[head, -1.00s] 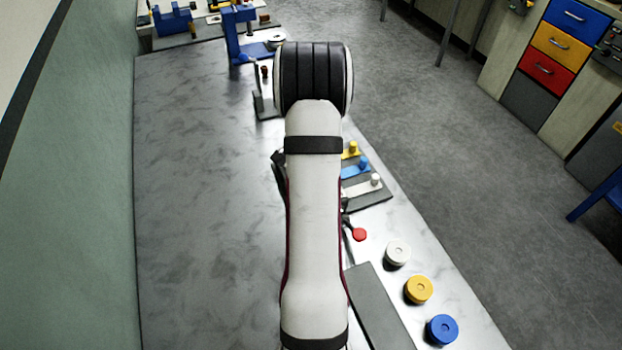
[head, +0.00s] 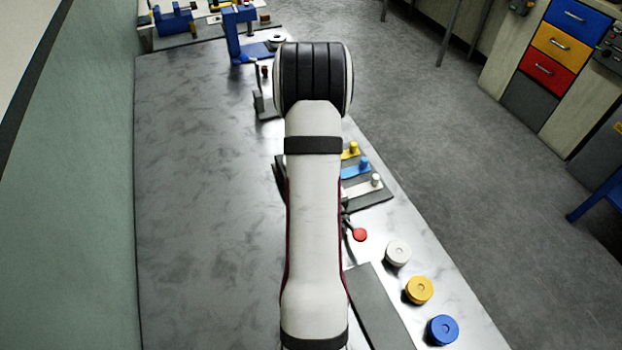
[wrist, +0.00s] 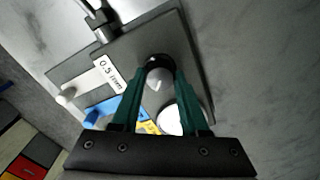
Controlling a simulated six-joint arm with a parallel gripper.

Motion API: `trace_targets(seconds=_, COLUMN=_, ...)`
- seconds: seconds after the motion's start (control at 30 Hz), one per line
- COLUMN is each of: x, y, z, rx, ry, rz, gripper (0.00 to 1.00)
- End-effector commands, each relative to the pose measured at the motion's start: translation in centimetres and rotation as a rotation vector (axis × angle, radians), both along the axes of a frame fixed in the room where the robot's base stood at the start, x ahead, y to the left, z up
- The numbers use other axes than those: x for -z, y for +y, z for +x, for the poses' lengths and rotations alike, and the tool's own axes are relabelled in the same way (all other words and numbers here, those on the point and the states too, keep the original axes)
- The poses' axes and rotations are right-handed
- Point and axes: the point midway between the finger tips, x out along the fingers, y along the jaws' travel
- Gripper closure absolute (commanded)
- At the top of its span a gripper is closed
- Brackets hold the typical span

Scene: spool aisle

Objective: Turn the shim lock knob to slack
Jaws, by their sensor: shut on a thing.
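The shim lock knob (wrist: 160,62) shows in the wrist view as a small dark round knob with a pale pointed mark below it, on a dark grey plate (wrist: 198,60). My gripper (wrist: 162,72) has its two green fingers shut on the knob, one on each side. A white leaf labelled "0.5 mm" (wrist: 108,73) and a blue leaf (wrist: 103,109) lie beside it, with a bit of yellow between the fingers. In the head view my arm hides the knob and gripper; the white, blue (head: 355,169) and yellow leaves show at its right.
A red-tipped lever (head: 359,235) and white (head: 398,253), yellow (head: 419,290) and blue (head: 443,329) round pieces stand on the bench to the right of my arm. A blue stand (head: 237,35) is at the far end. The left bench surface (head: 205,200) is clear.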

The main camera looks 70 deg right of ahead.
Motion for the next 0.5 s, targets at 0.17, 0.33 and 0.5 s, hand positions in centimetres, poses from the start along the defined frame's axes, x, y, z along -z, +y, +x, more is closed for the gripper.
trace_targets(seconds=0.17, x=-0.08, y=0.03, z=0.02, rx=-0.161, ry=0.0, rz=0.001, gripper=1.0)
trace_targets(seconds=0.33, x=-0.08, y=0.04, z=0.05, rx=-0.322, ry=0.0, rz=0.001, gripper=1.0)
trace_targets(seconds=0.5, x=-0.09, y=0.07, z=0.07, rx=-0.481, ry=0.0, rz=0.001, gripper=1.0)
